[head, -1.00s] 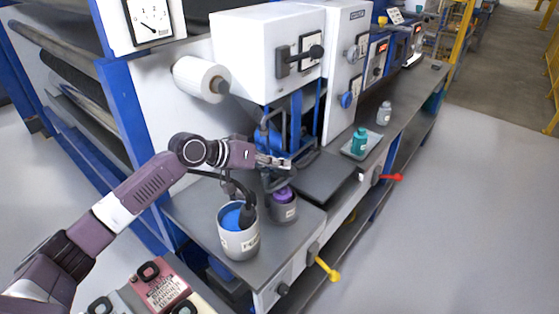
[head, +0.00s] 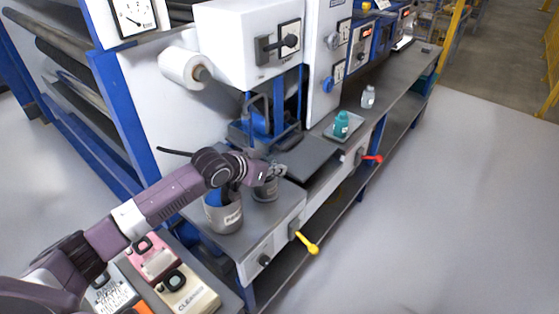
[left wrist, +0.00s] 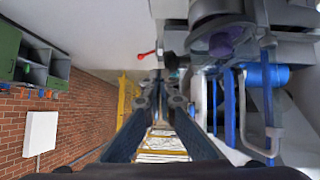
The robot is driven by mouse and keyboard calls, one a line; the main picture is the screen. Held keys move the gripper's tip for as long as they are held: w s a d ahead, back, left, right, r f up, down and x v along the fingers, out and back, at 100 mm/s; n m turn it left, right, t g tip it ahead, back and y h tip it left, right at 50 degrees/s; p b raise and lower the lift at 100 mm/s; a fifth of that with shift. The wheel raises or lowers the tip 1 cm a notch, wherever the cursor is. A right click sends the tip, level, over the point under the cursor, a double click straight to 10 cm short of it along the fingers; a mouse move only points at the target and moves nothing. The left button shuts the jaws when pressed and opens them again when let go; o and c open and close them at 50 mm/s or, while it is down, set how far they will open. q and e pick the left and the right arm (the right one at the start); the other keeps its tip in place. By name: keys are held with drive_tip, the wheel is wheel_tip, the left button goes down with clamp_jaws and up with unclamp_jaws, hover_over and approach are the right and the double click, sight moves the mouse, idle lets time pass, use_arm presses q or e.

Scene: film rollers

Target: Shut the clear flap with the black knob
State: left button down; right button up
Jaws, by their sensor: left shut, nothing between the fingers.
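I cannot make out the clear flap or its black knob for certain. My right gripper is not in view.
A larger grey pot (head: 226,216) stands under my left arm. A dark plate (head: 307,157) lies right of the frame. Red (head: 373,158) and yellow (head: 308,243) levers stick out from the front.

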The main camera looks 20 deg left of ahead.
use_arm(q)
drive_tip(key=shift+s+d+f, duration=0.1)
drive_tip(key=shift+d+f, duration=0.05)
drive_tip(key=shift+f, duration=0.55)
drive_tip(key=shift+d+f, duration=0.1)
drive_tip(key=shift+f, duration=0.55)
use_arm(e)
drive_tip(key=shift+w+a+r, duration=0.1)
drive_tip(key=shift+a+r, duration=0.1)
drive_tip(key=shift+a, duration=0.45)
use_arm(q)
drive_tip(key=shift+r, duration=0.1)
